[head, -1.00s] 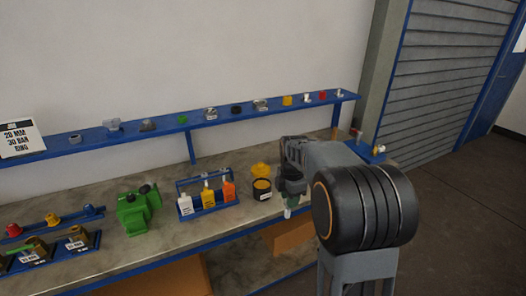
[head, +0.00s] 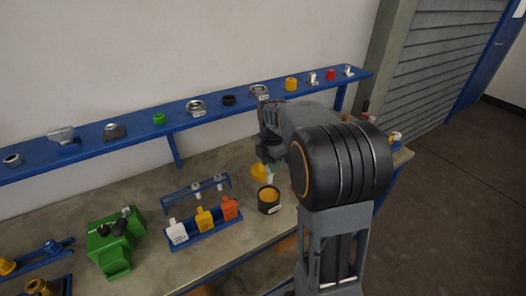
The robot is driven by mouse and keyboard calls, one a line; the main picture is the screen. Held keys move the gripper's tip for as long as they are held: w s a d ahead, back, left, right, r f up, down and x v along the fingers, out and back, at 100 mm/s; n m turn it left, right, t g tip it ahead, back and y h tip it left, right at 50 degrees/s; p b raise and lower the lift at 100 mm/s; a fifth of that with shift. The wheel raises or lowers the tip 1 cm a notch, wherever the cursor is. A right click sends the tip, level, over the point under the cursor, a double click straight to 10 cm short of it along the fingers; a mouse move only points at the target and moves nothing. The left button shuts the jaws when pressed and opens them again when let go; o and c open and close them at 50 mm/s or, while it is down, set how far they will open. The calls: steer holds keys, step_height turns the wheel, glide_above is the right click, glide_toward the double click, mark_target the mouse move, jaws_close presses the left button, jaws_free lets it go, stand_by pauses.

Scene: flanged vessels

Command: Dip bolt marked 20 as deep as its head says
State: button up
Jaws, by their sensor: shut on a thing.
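My gripper (head: 270,150) is partly hidden behind my own arm, above the bench right of centre. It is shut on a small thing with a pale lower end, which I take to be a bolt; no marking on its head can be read. A black pot with yellow-orange contents (head: 269,199) stands on the bench just below and in front of the gripper.
White, yellow and orange tagged pieces (head: 203,219) stand in a blue holder. A green vise-like block (head: 114,243) is left of them. A blue shelf (head: 60,158) with several rings and fittings runs along the wall. Bare bench (head: 150,190) lies behind the block.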

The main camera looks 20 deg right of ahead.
mark_target(270, 182)
steer(key=shift+w+d+f, duration=0.1)
steer(key=shift+w+f, duration=0.1)
steer(key=shift+w, duration=0.1)
steer(key=shift+s+f+b, duration=0.1)
steer(key=shift+f+b, duration=0.3)
steer(key=shift+b, duration=0.1)
steer(key=shift+f+b, duration=1.9)
steer(key=shift+f, duration=0.5)
steer(key=shift+f+b, duration=1.25)
steer(key=shift+f, duration=0.65)
steer(key=shift+r, duration=0.1)
steer(key=shift+r+p, duration=3.6)
steer(key=shift+r, duration=0.8)
